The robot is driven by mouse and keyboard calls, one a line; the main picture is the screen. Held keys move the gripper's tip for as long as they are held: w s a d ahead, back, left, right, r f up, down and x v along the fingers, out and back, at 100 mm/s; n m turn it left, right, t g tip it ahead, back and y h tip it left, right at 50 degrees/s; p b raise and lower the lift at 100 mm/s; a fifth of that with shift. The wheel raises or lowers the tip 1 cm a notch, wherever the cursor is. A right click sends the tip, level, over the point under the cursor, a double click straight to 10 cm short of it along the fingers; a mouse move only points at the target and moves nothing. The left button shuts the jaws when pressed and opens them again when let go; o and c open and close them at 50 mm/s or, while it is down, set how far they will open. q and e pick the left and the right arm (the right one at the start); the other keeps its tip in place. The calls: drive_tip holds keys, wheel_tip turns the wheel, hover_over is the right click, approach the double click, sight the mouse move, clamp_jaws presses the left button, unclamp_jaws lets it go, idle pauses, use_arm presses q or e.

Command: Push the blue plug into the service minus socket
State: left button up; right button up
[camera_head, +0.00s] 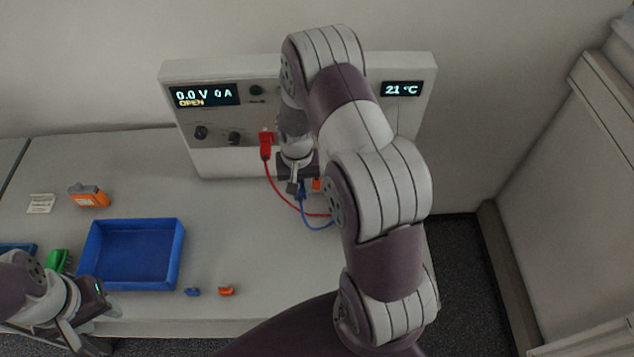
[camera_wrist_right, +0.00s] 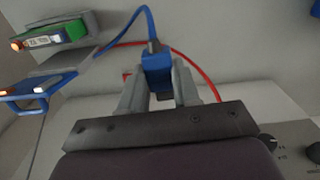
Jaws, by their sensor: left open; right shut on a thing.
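My right gripper (camera_head: 298,184) is shut on the blue plug (camera_head: 302,193), in front of the cycler (camera_head: 215,155). In the right wrist view the blue plug (camera_wrist_right: 157,70) sits between the two fingers (camera_wrist_right: 160,88), with its blue cable leaving the far end. I cannot make out the service minus socket; my right arm covers the middle of the cycler's panel. A red plug (camera_head: 266,146) is at the panel, left of my right gripper, with a red cable hanging from it. My left gripper (camera_head: 93,328) is open and empty at the bottom left.
A blue tray (camera_head: 134,287) stands at the front left of the table. Small blue (camera_head: 192,292) and orange (camera_head: 226,291) pieces lie right of it. An orange block (camera_head: 89,196) is behind the tray. In the wrist view a green-topped battery (camera_wrist_right: 52,34) sits in a holder. The middle table is clear.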

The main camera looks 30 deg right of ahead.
drive_tip(key=w, duration=0.2)
drive_tip(key=w+d+b, duration=0.1)
drive_tip(key=shift+w+f+m, duration=0.15)
drive_tip(key=shift+w+m, duration=0.15)
drive_tip(key=shift+w, duration=0.1)
drive_tip(key=w+d, duration=0.1)
drive_tip(key=w+d+b, duration=0.1)
drive_tip(key=w, duration=0.1)
drive_tip(key=w+d, duration=0.1)
drive_tip(key=shift+w, duration=0.3)
drive_tip(key=shift+b, duration=0.35)
idle(0.5)
drive_tip(key=shift+w+d+b, duration=0.25)
drive_tip(key=shift+w+d, duration=0.05)
drive_tip(key=shift+w, duration=0.2)
drive_tip(key=shift+w+d+b, duration=0.25)
drive_tip(key=shift+w+d, duration=0.05)
drive_tip(key=shift+w, duration=0.2)
idle(1.7)
drive_tip(key=shift+w+r, duration=0.1)
drive_tip(key=shift+r, duration=0.15)
drive_tip(key=shift+w+d+r, duration=0.1)
drive_tip(key=shift+r, duration=0.05)
idle(0.3)
